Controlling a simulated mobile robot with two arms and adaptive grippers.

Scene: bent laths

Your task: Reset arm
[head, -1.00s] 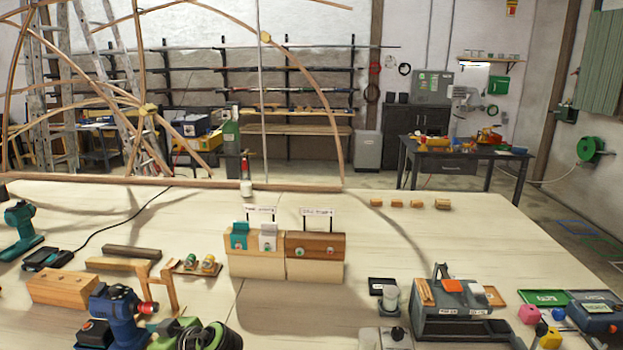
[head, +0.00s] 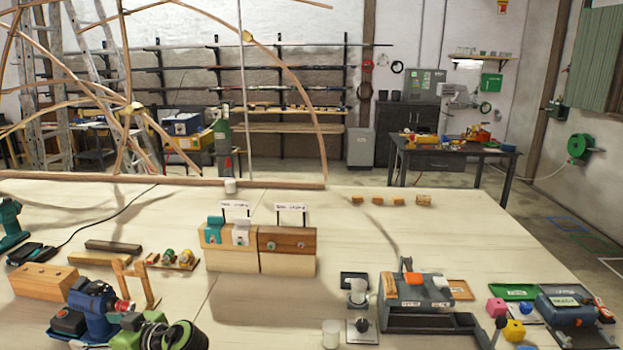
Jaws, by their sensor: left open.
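I cannot make out either of my grippers or arms in the head view. The workbench (head: 330,220) fills the lower part of the view. No object is seen in a grip. Two wooden blocks stand side by side near the middle, a lighter block (head: 231,262) with teal and white pieces on it and a darker block (head: 287,240). Each has a small label sign behind it.
Power tools crowd the front left, among them a blue tool (head: 92,302) and a green one. A grey caddy (head: 415,318), a white cup (head: 331,333) and colored cubes stand front right. A thin bent-lath frame (head: 300,92) rises at the back left. The bench middle is fairly clear.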

